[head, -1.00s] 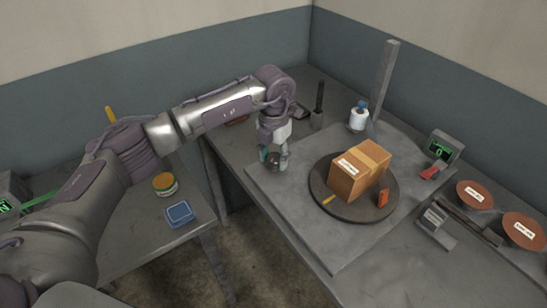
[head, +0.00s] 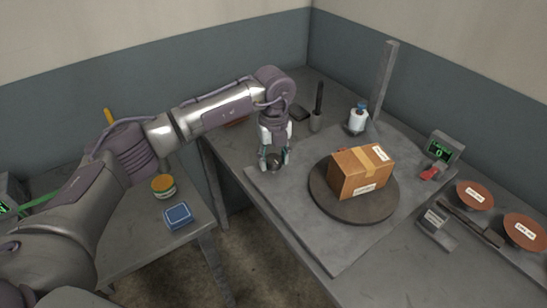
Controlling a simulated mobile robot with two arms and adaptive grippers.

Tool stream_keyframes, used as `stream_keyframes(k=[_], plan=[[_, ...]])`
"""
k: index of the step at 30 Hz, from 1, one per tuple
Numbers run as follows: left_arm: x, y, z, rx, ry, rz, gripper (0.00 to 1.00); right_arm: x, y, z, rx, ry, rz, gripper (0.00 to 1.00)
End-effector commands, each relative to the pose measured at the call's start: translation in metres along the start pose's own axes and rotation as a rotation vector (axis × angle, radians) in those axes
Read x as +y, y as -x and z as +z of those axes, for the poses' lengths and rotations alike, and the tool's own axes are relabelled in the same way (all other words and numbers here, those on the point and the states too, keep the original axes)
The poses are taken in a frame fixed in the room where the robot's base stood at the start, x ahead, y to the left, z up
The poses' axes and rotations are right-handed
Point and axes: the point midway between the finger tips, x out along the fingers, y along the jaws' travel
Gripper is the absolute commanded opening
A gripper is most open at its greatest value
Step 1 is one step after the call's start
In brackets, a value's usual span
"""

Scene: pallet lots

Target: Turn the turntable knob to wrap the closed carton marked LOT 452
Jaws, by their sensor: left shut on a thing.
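The closed brown carton (head: 351,181) sits on the round dark turntable (head: 327,204), with a tan tape strip over its top. It has a white label low on its front face and another at its upper right; I cannot read either. The turntable is set on a grey base plate (head: 320,243). My left gripper (head: 275,164) points down at the plate's left corner and is shut on the dark round knob (head: 273,167), whose sides its fingers partly cover. My right gripper is not in view.
A grey post (head: 383,85) stands behind the turntable, with a white roll (head: 357,121) beside it. A green-lit display (head: 443,146) and two brown discs (head: 475,194) are at the right. A side table (head: 130,255) holds a blue box (head: 178,215) and a round tin (head: 163,187).

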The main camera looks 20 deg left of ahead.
Motion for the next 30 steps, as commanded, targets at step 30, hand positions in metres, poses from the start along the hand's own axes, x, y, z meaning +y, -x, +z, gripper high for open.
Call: stream_keyframes(k=[30], plan=[[-0.002,0.0011,0.0009,0.0,0.678,-0.003,0.14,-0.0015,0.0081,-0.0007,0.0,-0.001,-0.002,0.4]])
